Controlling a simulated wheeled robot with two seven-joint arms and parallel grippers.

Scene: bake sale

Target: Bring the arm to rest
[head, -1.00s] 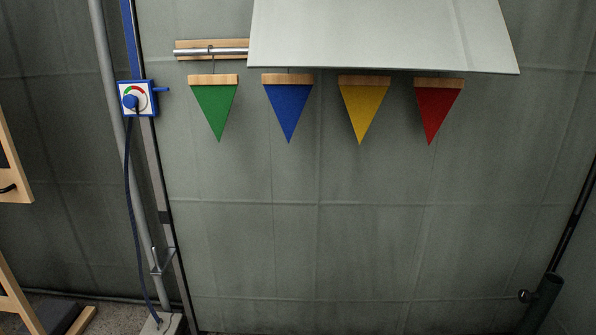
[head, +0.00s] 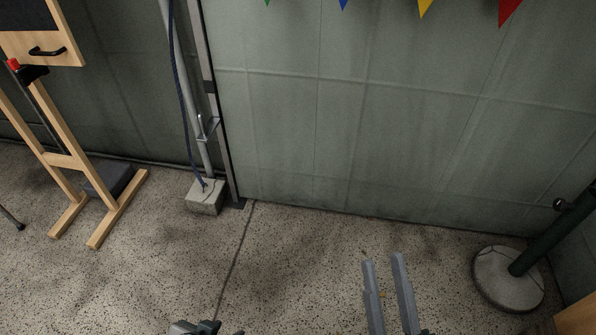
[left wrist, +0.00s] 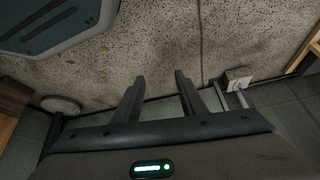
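My right gripper (head: 384,262) shows at the bottom of the head view. Its two grey fingers stand apart with nothing between them, over bare floor. In the left wrist view my left gripper (left wrist: 160,75) has its two dark fingers spread, with only floor between them. In the head view just a dark piece of my left arm shows at the bottom edge, and its fingers cannot be made out there. Neither gripper touches anything.
A wooden easel stand (head: 66,160) is at the left. A pole stands in a concrete block (head: 205,197) by the grey canvas wall (head: 340,130). A round base (head: 508,279) carries a dark green post at the right. The speckled floor (head: 290,270) between is clear.

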